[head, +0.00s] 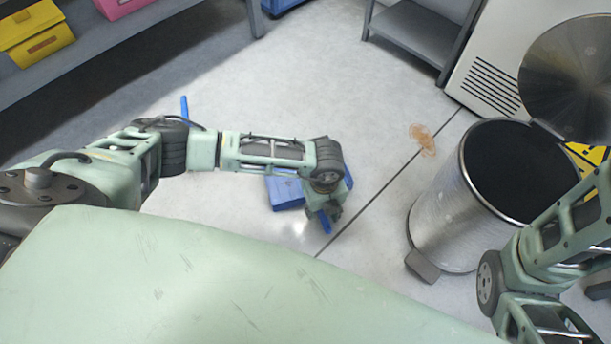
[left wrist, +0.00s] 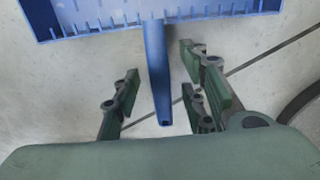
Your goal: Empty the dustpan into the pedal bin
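The blue dustpan (head: 286,193) lies on the floor in the middle of the head view, partly hidden by my left arm. In the left wrist view the toothed pan (left wrist: 85,22) spans the top, and its handle (left wrist: 157,75) points down between my fingers. My left gripper (head: 325,207) is over the handle; in the wrist view its fingers (left wrist: 160,98) stand apart on both sides of it with gaps. I cannot see what the pan holds. The steel pedal bin (head: 440,215) stands upright at right, lid (head: 570,80) raised, dark inside. My right gripper is out of view.
A brownish smudge or debris (head: 423,138) lies on the floor left of the bin. A thin blue object (head: 184,108) shows behind my left arm. A grey shelf (head: 415,32) and white vented cabinet (head: 487,82) stand behind. The floor between dustpan and bin is clear.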

